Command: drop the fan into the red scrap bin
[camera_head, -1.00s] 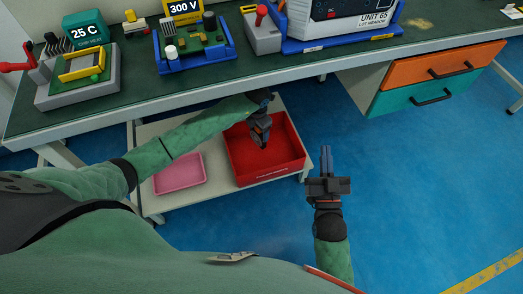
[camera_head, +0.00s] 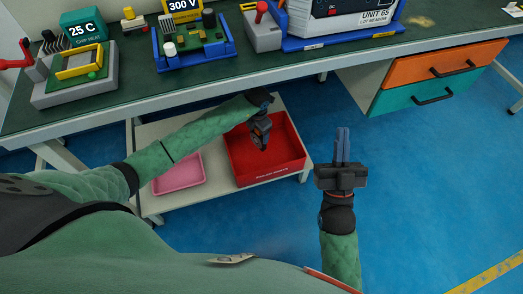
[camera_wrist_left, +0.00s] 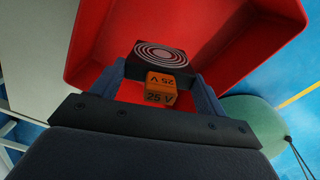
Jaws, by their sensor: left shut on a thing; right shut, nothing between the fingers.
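The red scrap bin (camera_head: 272,178) stands on the low shelf under the bench. My left gripper (camera_head: 263,145) points down over the inside of the bin. In the left wrist view it is shut on the fan (camera_wrist_left: 158,54), a small black block with pale concentric rings and an orange part marked 25 V. The bin's red floor and walls show behind the fan in that view (camera_wrist_left: 235,45). The fan is hard to make out in the head view. My right gripper (camera_head: 342,146) is shut and empty, to the right of the bin, above the blue floor.
A pink tray (camera_head: 178,174) lies left of the bin on the pale shelf (camera_head: 218,196). The green bench top (camera_head: 130,98) overhangs behind, carrying test fixtures and a UNIT 65 box (camera_head: 340,18). Drawers (camera_head: 430,78) hang at the right. The floor at right is clear.

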